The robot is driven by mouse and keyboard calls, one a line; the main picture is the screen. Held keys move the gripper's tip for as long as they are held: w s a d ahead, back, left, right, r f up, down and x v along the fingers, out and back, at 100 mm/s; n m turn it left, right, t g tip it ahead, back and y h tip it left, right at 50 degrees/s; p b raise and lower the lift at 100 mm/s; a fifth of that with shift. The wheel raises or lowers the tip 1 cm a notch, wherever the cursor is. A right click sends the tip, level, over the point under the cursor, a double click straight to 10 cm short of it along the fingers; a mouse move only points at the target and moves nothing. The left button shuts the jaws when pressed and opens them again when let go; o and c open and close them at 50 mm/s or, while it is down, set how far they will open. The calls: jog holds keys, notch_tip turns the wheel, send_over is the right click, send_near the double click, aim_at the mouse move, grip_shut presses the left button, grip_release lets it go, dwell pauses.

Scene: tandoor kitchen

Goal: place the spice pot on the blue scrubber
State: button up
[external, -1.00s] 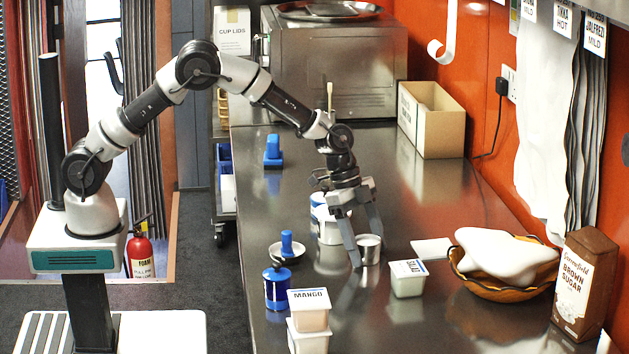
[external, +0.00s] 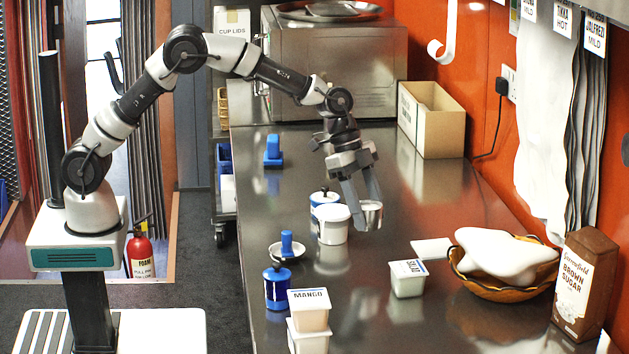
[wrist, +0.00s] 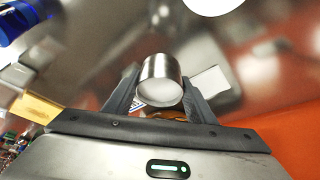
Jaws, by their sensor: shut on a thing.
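The spice pot appears to be the small silver metal cup (external: 372,214). My gripper (external: 364,212) is shut on it and holds it above the steel counter. In the wrist view the pot (wrist: 160,80) sits between the two fingers (wrist: 160,97), showing its steel side and a pale round end. The blue scrubber appears to be the blue block with an upright handle (external: 273,152) on the counter's far left. The pot is apart from it, nearer the camera and to the right.
A dish with a blue knob (external: 286,252), a blue jar (external: 277,288) and a labelled tub (external: 408,279) stand nearer. The counter between scrubber and cardboard box (external: 432,122) is clear.

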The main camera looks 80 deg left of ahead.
jog(key=shift+r, duration=0.7)
jog(key=shift+a, duration=0.2)
jog(key=w+a+r+n+y+p, duration=0.1)
jog(key=a+n, duration=0.1)
jog(key=a, duration=0.6)
jog(key=w+a+r+n+y+p, duration=0.1)
jog(key=a+n+p, duration=0.15)
jog(key=a, duration=0.55)
notch_tip(320, 180, up, 6)
jog(key=n+y+p, duration=0.5)
jog(key=n, duration=0.9)
send_over(278, 139)
jog(key=s+d, duration=0.1)
jog(key=f, duration=0.4)
jog(key=shift+s+f, duration=0.2)
jog(key=shift+f, duration=0.1)
jog(key=shift+f+p, duration=0.3)
jog(key=shift+f, duration=1.9)
